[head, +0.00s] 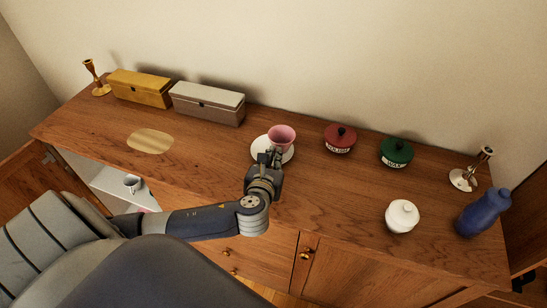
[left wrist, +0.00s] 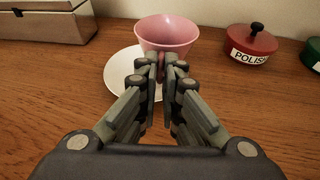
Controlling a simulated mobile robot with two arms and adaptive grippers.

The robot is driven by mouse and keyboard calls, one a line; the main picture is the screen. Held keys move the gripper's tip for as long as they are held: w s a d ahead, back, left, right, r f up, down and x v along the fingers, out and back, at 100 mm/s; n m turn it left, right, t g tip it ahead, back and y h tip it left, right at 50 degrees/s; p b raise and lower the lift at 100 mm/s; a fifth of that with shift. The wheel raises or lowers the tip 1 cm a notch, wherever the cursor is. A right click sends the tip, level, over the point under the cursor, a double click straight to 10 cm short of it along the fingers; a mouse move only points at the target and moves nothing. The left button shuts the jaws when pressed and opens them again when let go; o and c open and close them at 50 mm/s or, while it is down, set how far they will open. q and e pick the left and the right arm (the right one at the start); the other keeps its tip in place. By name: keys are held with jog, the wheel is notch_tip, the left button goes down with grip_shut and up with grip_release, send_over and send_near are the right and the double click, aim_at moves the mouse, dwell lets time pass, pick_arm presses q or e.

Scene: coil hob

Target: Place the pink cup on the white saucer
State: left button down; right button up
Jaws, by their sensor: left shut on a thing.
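The pink cup (head: 281,137) is upright over the right part of the white saucer (head: 258,152) on the wooden sideboard. In the left wrist view the pink cup (left wrist: 168,36) stands just ahead of the fingertips, and the white saucer (left wrist: 121,72) shows to the left and partly under it. My left gripper (head: 272,156) is shut on the near side of the cup, seemingly at its handle, which the fingers (left wrist: 168,70) mostly hide. I cannot tell whether the cup's base touches the saucer. My right gripper is not in view.
A red POLISH pot (head: 340,139) and a green pot (head: 396,153) stand right of the cup. A grey box (head: 208,103) and a yellow box (head: 140,89) stand at the back left. A white jar (head: 402,216) and a blue bottle (head: 483,212) are at the right. The front left top is mostly clear.

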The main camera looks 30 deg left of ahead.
pick_arm(q)
jog(key=shift+f, duration=0.6)
jog(key=c, duration=1.8)
grip_release()
jog(key=shift+r, duration=0.1)
jog(key=shift+r, duration=0.35)
jog(key=shift+s+d+r, duration=0.15)
jog(key=shift+s+r, duration=0.1)
jog(key=shift+s, duration=0.05)
jog(key=v, duration=1.1)
jog(key=shift+s+r+b, duration=0.15)
jog(key=shift+s+b, duration=0.05)
jog(key=shift+b, duration=0.1)
